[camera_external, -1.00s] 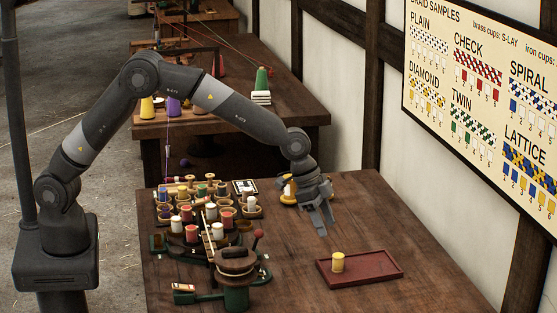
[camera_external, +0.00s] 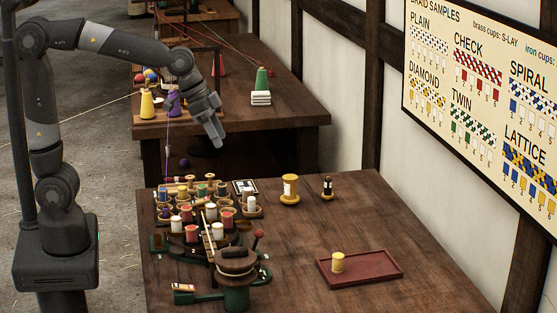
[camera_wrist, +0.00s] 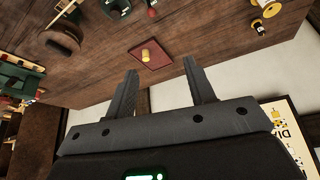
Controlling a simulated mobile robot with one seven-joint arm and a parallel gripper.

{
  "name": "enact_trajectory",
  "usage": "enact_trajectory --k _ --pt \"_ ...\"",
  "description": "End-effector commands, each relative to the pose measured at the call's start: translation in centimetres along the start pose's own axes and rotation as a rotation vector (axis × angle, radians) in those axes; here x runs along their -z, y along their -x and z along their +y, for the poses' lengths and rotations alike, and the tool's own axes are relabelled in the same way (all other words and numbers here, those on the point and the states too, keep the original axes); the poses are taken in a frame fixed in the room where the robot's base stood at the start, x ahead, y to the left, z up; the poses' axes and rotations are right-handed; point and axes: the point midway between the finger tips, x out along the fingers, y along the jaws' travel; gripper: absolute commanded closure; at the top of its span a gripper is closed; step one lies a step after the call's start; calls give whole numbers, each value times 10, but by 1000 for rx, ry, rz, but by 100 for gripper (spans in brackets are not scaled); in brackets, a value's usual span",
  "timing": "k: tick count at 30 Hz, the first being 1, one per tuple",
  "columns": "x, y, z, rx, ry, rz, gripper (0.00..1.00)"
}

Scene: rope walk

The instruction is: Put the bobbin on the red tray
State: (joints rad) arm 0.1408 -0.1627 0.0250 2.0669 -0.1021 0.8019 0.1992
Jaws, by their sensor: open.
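A yellow bobbin (camera_external: 338,262) stands upright on the red tray (camera_external: 378,268), near the tray's left side, on the front table. In the wrist view the bobbin (camera_wrist: 146,56) and the red tray (camera_wrist: 160,60) show beyond my fingers. Several other bobbins, white, red and dark, stand in the braiding stand (camera_external: 195,215) at the left of the table. My gripper (camera_external: 219,143) is raised over the gap between the front and back tables, well away from the tray. In the wrist view its two fingers (camera_wrist: 163,90) are spread, with nothing between them.
A larger yellow spool with a white label (camera_external: 290,190) and a small dark bottle-shaped piece (camera_external: 327,187) stand at the table's back. A green-based winder with a round top (camera_external: 236,275) stands at the front left. The table around the tray is clear.

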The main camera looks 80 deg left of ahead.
Motion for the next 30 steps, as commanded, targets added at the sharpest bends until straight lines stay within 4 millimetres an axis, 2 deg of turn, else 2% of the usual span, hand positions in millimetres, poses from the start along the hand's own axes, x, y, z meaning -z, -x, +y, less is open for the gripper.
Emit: enact_trajectory --k 1,6,12,15,18,21,30 --pt "-17 14 -3 10 19 10 50" --pt "-76 46 -9 47 85 23 50" --pt "-145 68 -11 92 162 39 50" --pt "-172 72 -12 111 192 45 50" --pt "-191 73 -12 124 214 48 50" --pt "-200 73 -11 131 225 50 50" --pt "-203 73 -11 133 229 49 50"
